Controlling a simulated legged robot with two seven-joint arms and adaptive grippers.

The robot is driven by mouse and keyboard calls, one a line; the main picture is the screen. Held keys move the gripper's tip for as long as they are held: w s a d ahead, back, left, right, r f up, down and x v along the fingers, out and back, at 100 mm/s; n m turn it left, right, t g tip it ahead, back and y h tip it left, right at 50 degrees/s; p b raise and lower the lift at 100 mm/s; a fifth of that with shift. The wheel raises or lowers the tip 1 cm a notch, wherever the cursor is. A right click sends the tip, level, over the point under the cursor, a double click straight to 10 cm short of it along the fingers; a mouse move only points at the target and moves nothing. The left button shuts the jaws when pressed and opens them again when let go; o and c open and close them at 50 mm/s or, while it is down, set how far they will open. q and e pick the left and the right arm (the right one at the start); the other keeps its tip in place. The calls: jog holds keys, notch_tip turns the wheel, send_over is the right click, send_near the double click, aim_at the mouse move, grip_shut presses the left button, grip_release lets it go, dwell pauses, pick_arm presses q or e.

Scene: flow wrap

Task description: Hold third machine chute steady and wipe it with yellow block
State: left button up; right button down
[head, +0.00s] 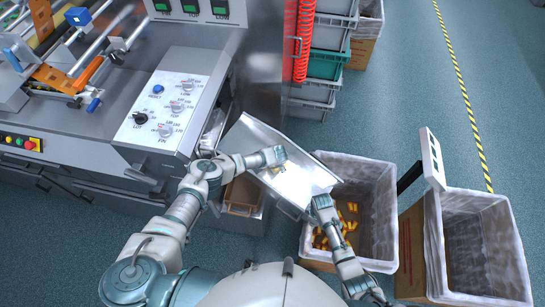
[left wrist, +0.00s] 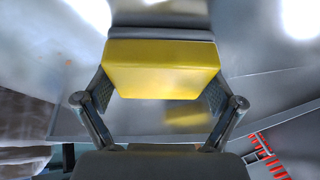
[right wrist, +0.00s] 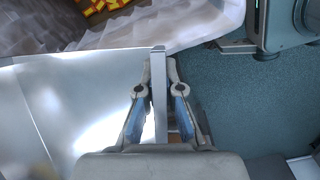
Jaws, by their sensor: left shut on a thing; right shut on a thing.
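The metal chute (head: 257,137) slopes down from the machine toward a lined bin in the head view. My left gripper (head: 274,158) is over the chute. In the left wrist view it is shut on the yellow block (left wrist: 162,70), whose yellow shows as a reflection in the metal. I cannot tell whether the block touches the surface. My right gripper (right wrist: 159,92) is shut on the side edge of the chute near its lower end; the chute surface (right wrist: 95,105) lies left of it in the right wrist view.
A lined bin (head: 382,195) with several yellow-orange packets (head: 345,222) stands below the chute's end. Another lined bin (head: 480,245) is at the right, beside a white panel on a dark post (head: 432,160). The machine's control panel (head: 165,105) and stacked crates (head: 325,65) stand behind.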

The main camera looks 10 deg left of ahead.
aim_at(290, 171)
pick_arm(q)
jog(key=shift+s+d+f, duration=0.45)
jog(key=shift+d+f, duration=0.15)
jog(key=shift+d, duration=0.5)
jog(key=shift+s+d+f, duration=0.4)
jog(key=shift+d+f, duration=0.15)
jog(key=shift+d, duration=0.55)
jog(key=shift+s+d+f, duration=0.45)
jog(key=shift+d+f, duration=0.15)
jog(key=shift+d, duration=0.5)
jog(key=shift+s+d+f, duration=0.25)
jog(key=shift+d, duration=0.4)
jog(key=shift+s+d+f, duration=0.2)
jog(key=shift+d, duration=0.45)
jog(key=shift+w+a+r, duration=0.25)
jog(key=shift+a+r, duration=0.05)
jog(key=shift+a, duration=0.25)
jog(key=shift+w+a+r, duration=0.25)
jog(key=shift+a+r, duration=0.05)
jog(key=shift+a, duration=0.25)
jog(key=shift+w+a+r, duration=0.25)
jog(key=shift+a, duration=0.45)
jog(key=shift+w+a+r, duration=0.2)
jog(key=shift+a+r, duration=0.05)
jog(key=shift+a, duration=0.45)
jog(key=shift+w+a+r, duration=0.25)
jog(key=shift+a, duration=0.45)
